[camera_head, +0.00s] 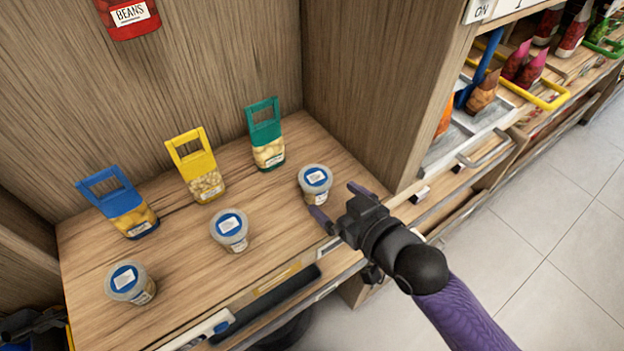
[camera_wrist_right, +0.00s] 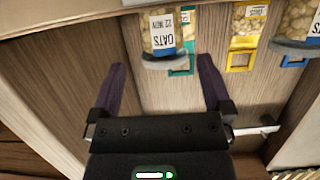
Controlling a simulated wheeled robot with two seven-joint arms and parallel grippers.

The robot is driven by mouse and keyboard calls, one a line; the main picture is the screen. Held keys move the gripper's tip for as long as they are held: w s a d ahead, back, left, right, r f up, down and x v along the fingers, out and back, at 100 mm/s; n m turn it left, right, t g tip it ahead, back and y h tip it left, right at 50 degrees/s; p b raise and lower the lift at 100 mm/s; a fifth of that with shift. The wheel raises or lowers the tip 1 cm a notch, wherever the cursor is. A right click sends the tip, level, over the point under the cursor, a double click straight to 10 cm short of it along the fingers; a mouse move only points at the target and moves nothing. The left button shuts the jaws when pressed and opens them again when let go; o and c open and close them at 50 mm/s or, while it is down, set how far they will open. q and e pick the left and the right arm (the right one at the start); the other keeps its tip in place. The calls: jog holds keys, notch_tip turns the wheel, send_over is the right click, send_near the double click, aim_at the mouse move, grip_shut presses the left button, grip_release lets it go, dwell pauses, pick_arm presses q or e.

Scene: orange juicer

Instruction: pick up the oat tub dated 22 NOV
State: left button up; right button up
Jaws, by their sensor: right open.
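Three clear tubs with blue lids stand on the wooden shelf: a right one (camera_head: 315,180), a middle one (camera_head: 229,228) and a left one (camera_head: 130,280). The right wrist view shows the nearest tub upside down, its label reading OATS 22 NOV (camera_wrist_right: 163,30); it matches the right tub. My right gripper (camera_head: 338,203) is open and empty, just in front of that tub, its fingers (camera_wrist_right: 162,66) pointing towards either side of it. Dates on the other tubs are not legible. A dark part at the lower left edge looks like my left gripper (camera_head: 32,324); its jaws are unclear.
Blue (camera_head: 122,205), yellow (camera_head: 196,168) and green (camera_head: 267,135) handled packs stand behind the tubs. A wooden side panel (camera_head: 385,90) rises right of the right tub. A price rail (camera_head: 270,290) runs along the shelf's front edge. Bare shelf lies between the tubs.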

aim_at(324, 192)
jog(key=b+x, duration=0.2)
jog(key=x, duration=0.4)
jog(key=shift+a+f+b, duration=0.1)
jog(key=shift+f+b, duration=0.05)
jog(key=shift+b, duration=0.2)
jog(key=shift+w+a, duration=0.1)
pick_arm(q)
jog(key=f, duration=0.2)
jog(key=s, duration=0.1)
jog(key=shift+s+a+f, duration=0.1)
jog(key=shift+a+f, duration=0.3)
pick_arm(e)
jog(key=c, duration=1.2)
